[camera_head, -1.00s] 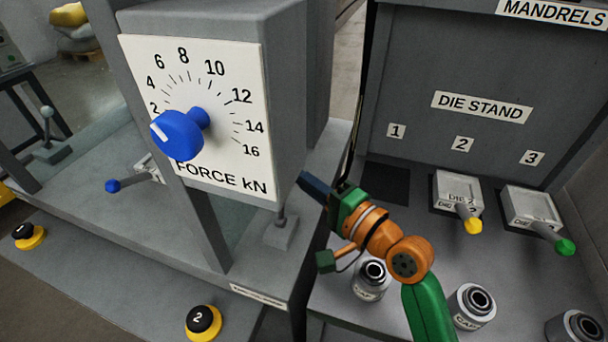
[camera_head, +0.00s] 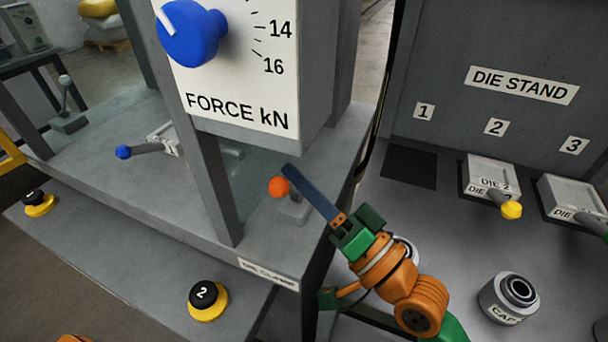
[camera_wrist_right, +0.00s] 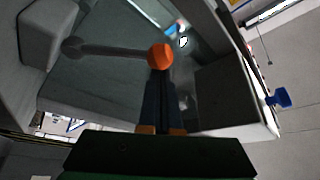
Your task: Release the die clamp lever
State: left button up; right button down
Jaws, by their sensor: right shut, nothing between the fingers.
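The die clamp lever (camera_head: 279,187) has an orange ball knob on a small grey base, behind the die clamp label (camera_head: 268,273) on the press bed. My right gripper (camera_head: 288,168) has long dark blue fingers, shut with nothing between them. In the head view its tips are beside the orange knob. In the right wrist view, the orange knob (camera_wrist_right: 160,56) is at the fingertips (camera_wrist_right: 160,76), with the lever's grey rod running left. I cannot tell whether they touch. My left gripper is not in view.
The force panel (camera_head: 240,105) with its blue knob (camera_head: 192,35) overhangs the bed. The die stand (camera_head: 440,235) at right holds grey dies and a cap (camera_head: 510,300).

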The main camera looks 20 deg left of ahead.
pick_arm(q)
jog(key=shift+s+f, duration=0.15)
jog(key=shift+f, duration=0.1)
pick_arm(e)
jog(key=shift+s+f, duration=0.3)
jog(key=shift+s, duration=0.15)
pick_arm(q)
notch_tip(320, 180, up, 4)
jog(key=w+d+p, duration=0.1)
jog(key=p, duration=0.2)
pick_arm(e)
notch_tip(320, 180, up, 4)
jog(key=w, duration=0.2)
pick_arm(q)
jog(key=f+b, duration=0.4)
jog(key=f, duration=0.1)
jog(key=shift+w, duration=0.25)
pick_arm(e)
jog(key=w+f+v, duration=0.1)
jog(key=v, duration=0.9)
jog(key=shift+d+f, duration=0.25)
jog(key=shift+d, duration=0.1)
